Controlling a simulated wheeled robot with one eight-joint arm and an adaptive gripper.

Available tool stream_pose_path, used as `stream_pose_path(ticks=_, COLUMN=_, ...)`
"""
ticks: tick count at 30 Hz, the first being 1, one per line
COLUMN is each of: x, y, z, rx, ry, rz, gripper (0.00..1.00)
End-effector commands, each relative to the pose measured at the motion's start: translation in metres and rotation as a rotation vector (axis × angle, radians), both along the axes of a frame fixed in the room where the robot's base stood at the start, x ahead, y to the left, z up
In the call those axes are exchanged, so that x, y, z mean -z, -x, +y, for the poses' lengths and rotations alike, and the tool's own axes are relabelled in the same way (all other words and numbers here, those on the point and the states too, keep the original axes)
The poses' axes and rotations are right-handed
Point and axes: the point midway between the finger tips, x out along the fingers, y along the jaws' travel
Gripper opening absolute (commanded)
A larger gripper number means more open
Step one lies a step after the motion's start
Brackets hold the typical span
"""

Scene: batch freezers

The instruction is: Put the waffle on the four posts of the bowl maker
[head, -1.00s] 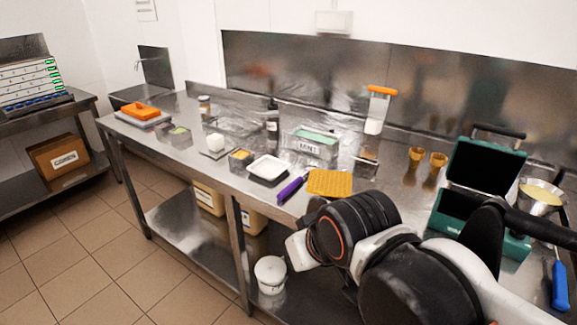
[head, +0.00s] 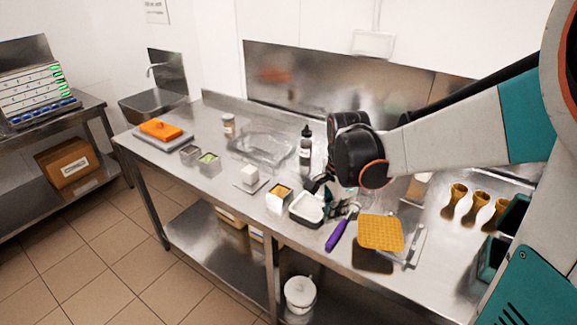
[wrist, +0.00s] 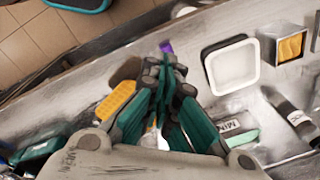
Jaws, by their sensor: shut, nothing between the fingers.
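The waffle (head: 380,232) is a flat orange-yellow grid sheet near the table's front edge, right of the purple-handled tool (head: 338,234). A dark patch shows below it, so it looks raised, but what bears it is hidden. A clear or metallic edge (head: 416,246) shows at its right; I cannot tell if this is the bowl maker, and no posts show. In the wrist view the waffle (wrist: 113,101) lies left of my gripper (wrist: 165,62). My gripper, also in the head view (head: 338,204), is shut and empty over the table, left of the waffle and beside the white tray.
Several brown cones (head: 478,205) stand at the right, near a teal box (head: 492,258) partly hidden by my arm. A sink (head: 157,103) is at the back left.

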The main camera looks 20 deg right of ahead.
Motion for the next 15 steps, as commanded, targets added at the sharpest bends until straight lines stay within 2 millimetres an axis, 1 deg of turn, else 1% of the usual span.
stream_pose_path(ticks=1, x=0.000, y=-0.005, z=-0.006, rx=0.059, ry=-0.006, rz=0.018, gripper=0.00)
stream_pose_path(ticks=3, x=0.005, y=-0.009, z=-0.011, rx=0.125, ry=-0.013, rz=0.038, gripper=0.00)
stream_pose_path(ticks=6, x=0.010, y=-0.011, z=-0.016, rx=0.186, ry=-0.018, rz=0.058, gripper=0.00)
stream_pose_path(ticks=11, x=0.020, y=-0.012, z=-0.018, rx=0.217, ry=-0.021, rz=0.067, gripper=0.00)
stream_pose_path(ticks=15, x=0.040, y=-0.013, z=-0.018, rx=0.215, ry=-0.020, rz=0.066, gripper=0.00)
